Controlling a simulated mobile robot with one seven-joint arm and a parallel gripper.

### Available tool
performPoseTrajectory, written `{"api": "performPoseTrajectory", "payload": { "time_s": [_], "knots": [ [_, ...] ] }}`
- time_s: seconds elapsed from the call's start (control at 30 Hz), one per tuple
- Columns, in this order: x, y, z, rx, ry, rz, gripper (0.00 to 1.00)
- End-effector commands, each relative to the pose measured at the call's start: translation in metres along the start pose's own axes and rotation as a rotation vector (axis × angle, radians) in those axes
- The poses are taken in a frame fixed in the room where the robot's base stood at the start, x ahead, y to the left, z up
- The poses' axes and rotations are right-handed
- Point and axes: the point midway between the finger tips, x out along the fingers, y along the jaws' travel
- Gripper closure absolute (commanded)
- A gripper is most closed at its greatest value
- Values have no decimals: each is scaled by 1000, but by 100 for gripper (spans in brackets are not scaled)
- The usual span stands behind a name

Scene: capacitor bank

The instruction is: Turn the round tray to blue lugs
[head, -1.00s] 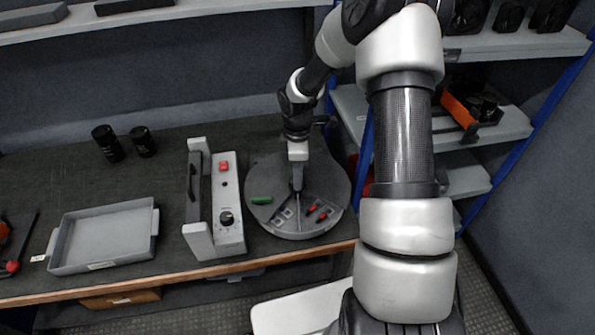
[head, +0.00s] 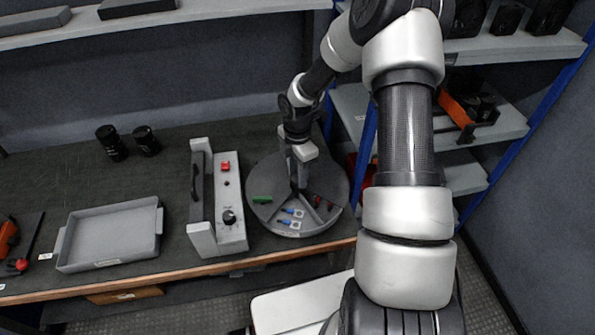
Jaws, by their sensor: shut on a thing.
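The round tray (head: 338,180) is a grey turntable with thin dividers on the bench, right of the grey device. Blue lugs (head: 288,222) with pale flat ends lie in its front compartment. Red pieces (head: 318,201) lie to their right, and a green piece (head: 262,199) lies at the left. My gripper (head: 299,190) points down at the tray's middle and is shut on part of it. The fingertips are small and dark, so the exact part gripped is unclear. My arm hides some of the tray's back.
A grey device with a handle, red button and black knob (head: 229,217) stands close left of the tray. An empty grey bin (head: 112,262) lies further left. Two black cylinders (head: 146,140) stand behind. Shelves (head: 470,180) with blue posts are at right.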

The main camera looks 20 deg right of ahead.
Motion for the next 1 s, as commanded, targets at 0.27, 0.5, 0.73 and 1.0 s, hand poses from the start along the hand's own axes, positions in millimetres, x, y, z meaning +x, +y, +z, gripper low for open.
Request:
{"api": "performPoseTrajectory", "payload": {
  "time_s": [0.27,0.5,0.73,1.0],
  "knots": [
    [-3,2,0,-140,0,4,100],
    [-3,2,0,-256,-1,4,100],
    [-3,2,0,-353,-1,4,100],
    [-2,2,0,-425,-1,5,100]
  ]
}}
